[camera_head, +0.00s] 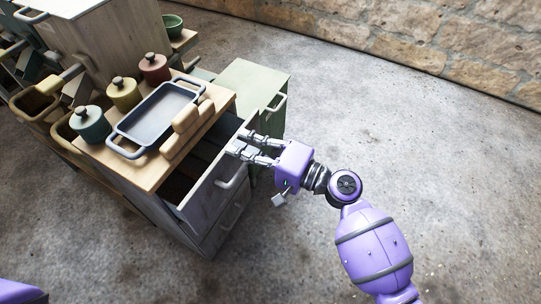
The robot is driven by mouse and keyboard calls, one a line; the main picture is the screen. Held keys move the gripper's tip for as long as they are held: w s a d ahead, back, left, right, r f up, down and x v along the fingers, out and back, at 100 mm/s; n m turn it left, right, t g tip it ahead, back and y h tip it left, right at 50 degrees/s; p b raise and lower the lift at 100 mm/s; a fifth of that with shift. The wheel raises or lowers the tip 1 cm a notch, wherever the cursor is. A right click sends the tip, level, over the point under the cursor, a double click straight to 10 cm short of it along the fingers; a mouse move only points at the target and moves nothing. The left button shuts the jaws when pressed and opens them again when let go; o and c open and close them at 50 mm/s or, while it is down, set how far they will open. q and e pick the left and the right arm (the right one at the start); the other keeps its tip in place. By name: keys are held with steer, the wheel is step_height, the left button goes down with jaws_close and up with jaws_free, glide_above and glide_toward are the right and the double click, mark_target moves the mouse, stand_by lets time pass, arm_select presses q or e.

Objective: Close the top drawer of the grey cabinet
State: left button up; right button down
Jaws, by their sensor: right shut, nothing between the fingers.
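The grey cabinet (188,233) stands left of centre under a wooden top. Its top drawer (213,187) is pulled out, with a dark interior showing between the top's edge and the drawer front. A curved handle (233,173) is on the drawer front. My right gripper (240,141) is shut and empty, its fingers over the far end of the drawer front, pointing left. I cannot tell whether the fingers touch the drawer. My left gripper is not in view; only a purple part of me shows at the bottom left corner.
The wooden top (143,173) bears a grey tray (158,112), a wooden piece (187,118) and lidded pots in teal (90,126), yellow (124,95) and red (155,69). A green cabinet (254,84) stands behind. The floor (430,160) on the right is clear.

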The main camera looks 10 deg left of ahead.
steer(key=x, duration=0.6)
steer(key=shift+a+b, duration=0.3)
steer(key=shift+b, duration=0.15)
steer(key=shift+w+r, duration=0.1)
steer(key=shift+r, duration=0.05)
